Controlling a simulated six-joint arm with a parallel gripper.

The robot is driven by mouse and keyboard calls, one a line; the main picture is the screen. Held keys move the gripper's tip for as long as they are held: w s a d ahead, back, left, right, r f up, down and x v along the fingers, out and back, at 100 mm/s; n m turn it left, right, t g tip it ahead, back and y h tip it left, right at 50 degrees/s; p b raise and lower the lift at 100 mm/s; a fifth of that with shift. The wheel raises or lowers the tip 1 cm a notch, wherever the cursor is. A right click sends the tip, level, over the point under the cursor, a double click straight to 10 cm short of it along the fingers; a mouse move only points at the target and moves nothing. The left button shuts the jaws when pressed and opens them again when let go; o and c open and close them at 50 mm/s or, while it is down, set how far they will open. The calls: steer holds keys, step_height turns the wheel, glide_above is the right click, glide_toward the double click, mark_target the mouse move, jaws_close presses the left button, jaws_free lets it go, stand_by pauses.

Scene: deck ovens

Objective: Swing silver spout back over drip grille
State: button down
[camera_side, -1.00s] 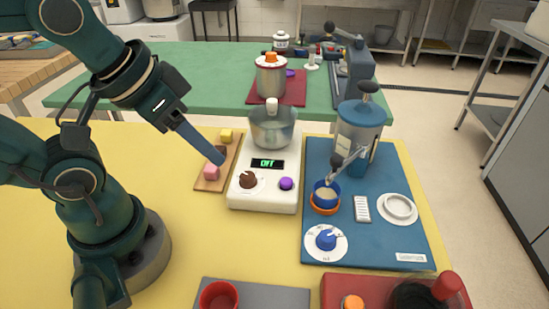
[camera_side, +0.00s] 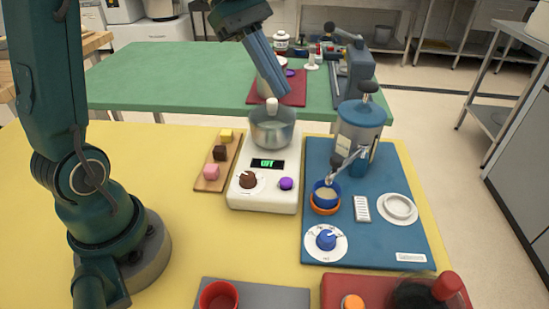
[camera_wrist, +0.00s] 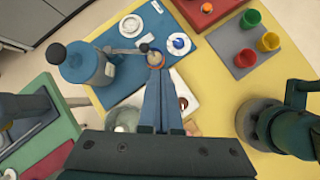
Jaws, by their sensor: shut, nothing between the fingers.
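The silver spout (camera_side: 350,158) reaches from the blue dispenser (camera_side: 361,128) and its tip hangs over the blue cup (camera_side: 326,194) in its orange ring. The white slotted drip grille (camera_side: 362,208) lies on the blue board to the right of the cup, with nothing above it. The spout (camera_wrist: 128,50) also shows in the wrist view, dark-knobbed at its end beside the cup. My gripper (camera_side: 278,92) is shut and empty, raised above and behind the mixing bowl, to the left of the dispenser and apart from the spout.
The white scale (camera_side: 264,200) with a metal bowl (camera_side: 272,128) stands left of the blue board (camera_side: 385,240). A white ring dish (camera_side: 397,208) and a blue dial (camera_side: 326,239) lie on the board. A red canister mat (camera_side: 292,97) is behind.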

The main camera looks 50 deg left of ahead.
mark_target(348, 160)
steer(key=w+a+f+n+h, duration=0.1)
steer(key=w+a+f+n, duration=0.15)
steer(key=a+f, duration=0.2)
steer(key=x, duration=0.8)
steer(key=shift+w+d+f, duration=0.1)
steer(key=shift+d+f, duration=0.05)
steer(key=shift+d, duration=0.2)
steer(key=d, duration=0.1)
steer(key=w+d, duration=0.1)
steer(key=d, duration=0.2)
steer(key=shift+w+f, duration=0.15)
steer(key=shift+f, duration=0.25)
steer(key=shift+s+d+n+t+y, duration=0.2)
steer(key=shift+d+n+t, duration=0.3)
steer(key=shift+d+n, duration=0.25)
steer(key=shift+s+d+n+t+y, duration=0.1)
steer(key=shift+d+n+t+y, duration=0.1)
steer(key=shift+d+n+t, duration=0.45)
steer(key=shift+w+d, duration=0.25)
steer(key=shift+d, duration=0.45)
steer(key=shift+w+d, duration=0.2)
steer(key=shift+d, duration=0.55)
steer(key=shift+w+d, duration=0.25)
steer(key=shift+d, duration=0.45)
